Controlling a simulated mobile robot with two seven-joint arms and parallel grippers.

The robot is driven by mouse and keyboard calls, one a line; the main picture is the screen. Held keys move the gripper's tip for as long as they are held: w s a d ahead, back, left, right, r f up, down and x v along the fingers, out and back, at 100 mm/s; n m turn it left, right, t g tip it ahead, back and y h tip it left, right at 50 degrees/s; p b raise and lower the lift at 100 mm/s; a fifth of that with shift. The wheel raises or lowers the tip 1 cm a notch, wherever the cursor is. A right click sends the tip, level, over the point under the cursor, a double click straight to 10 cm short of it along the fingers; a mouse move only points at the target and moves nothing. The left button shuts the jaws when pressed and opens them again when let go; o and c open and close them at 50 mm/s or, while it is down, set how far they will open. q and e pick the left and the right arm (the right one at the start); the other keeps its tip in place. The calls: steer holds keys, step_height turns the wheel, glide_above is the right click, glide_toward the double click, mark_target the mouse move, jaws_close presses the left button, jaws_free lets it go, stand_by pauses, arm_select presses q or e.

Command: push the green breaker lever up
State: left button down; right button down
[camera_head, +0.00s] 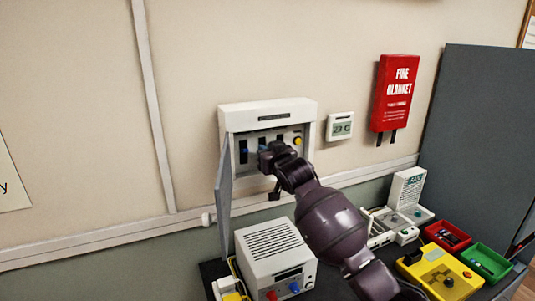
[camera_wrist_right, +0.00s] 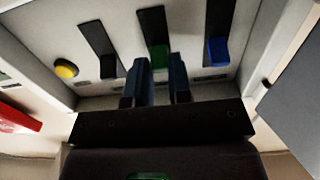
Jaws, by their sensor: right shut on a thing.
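The breaker box (camera_head: 311,108) is on the wall with its door (camera_head: 224,195) swung open to the left. My right gripper (camera_head: 268,156) reaches into it and hides the middle of its panel. In the right wrist view, the green lever (camera_wrist_right: 159,56) sits at the lower end of its dark slot. The two fingers of my right gripper (camera_wrist_right: 160,82) are on either side of the lever's near part, closed on it. A blue lever (camera_wrist_right: 218,50) and a dark lever (camera_wrist_right: 109,68) flank it. My left gripper is not in view.
A yellow button (camera_head: 297,141) is at the panel's right. A thermostat (camera_head: 340,127) and a red fire blanket case (camera_head: 395,93) hang to the right. Below stand a grey power unit (camera_head: 270,245), a yellow device (camera_head: 440,274), and red (camera_head: 447,235) and green (camera_head: 486,262) trays.

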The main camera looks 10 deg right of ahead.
steer(key=shift+w+r+g, duration=0.1)
steer(key=shift+r+g, duration=0.2)
steer(key=shift+g, duration=0.5)
steer(key=shift+r, duration=0.1)
steer(key=c, duration=1)
jaws_free()
steer(key=shift+c, duration=0.2)
steer(key=b+v, duration=0.1)
steer(key=v, duration=0.9)
steer(key=shift+s+r+b, duration=0.2)
steer(key=shift+s+b, duration=0.1)
steer(key=shift+s, duration=0.1)
